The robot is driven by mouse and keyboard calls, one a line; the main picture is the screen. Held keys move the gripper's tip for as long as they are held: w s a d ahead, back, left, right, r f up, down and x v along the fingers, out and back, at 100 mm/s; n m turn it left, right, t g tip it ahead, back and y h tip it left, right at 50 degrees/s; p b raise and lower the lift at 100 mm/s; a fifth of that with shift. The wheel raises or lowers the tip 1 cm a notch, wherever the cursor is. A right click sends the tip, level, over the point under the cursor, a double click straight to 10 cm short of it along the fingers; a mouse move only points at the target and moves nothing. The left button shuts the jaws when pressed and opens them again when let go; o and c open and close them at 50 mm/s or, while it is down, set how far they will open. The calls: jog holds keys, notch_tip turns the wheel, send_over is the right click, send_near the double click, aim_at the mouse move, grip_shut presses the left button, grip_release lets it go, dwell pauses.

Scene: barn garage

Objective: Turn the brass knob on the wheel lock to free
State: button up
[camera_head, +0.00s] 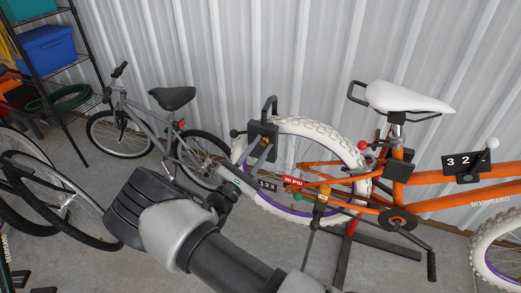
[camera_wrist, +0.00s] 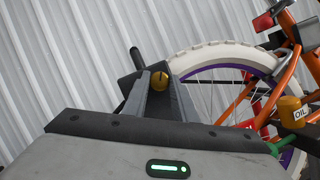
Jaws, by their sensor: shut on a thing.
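The wheel lock (camera_head: 262,129) is a dark box with a shackle on top, at the left side of the orange bike's white rear tyre. It also shows in the wrist view (camera_wrist: 127,81), against the tyre. Its round brass knob (camera_wrist: 159,80) sits on the face towards me, partly covered by my fingers. In the head view, the knob is hard to tell from my fingertips. My gripper (camera_wrist: 157,86) reaches up to the lock with one finger on each side of the knob and is shut on it. My gripper (camera_head: 262,151) also shows in the head view.
The orange bike (camera_head: 440,203) stands with its rear wheel (camera_head: 305,127) beside the lock. A 30 PSI tag (camera_head: 293,181) and a yellow OIL container (camera_wrist: 291,110) are close on the right. A grey bike (camera_head: 150,112) leans behind, left. A corrugated wall (camera_head: 240,60) stands behind.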

jog(key=m+g, duration=0.1)
jog(key=m, duration=0.2)
jog(key=m+g+h+b, duration=0.1)
jog(key=m, duration=0.3)
jog(key=shift+a+g, duration=0.15)
jog(key=shift+g, duration=0.25)
jog(key=m, duration=0.2)
jog(key=m+g, duration=0.1)
jog(key=m, duration=0.1)
jog(key=m+g+b, duration=0.1)
jog(key=m, duration=0.1)
jog(key=shift+r+m+y, duration=0.25)
jog(key=shift+m+y, duration=0.05)
jog(key=o, duration=1)
jog(key=shift+a, duration=0.1)
jog(key=v, duration=0.8)
jog(key=p+v, duration=0.1)
jog(key=v, duration=0.8)
jog(key=shift+a+r, duration=0.2)
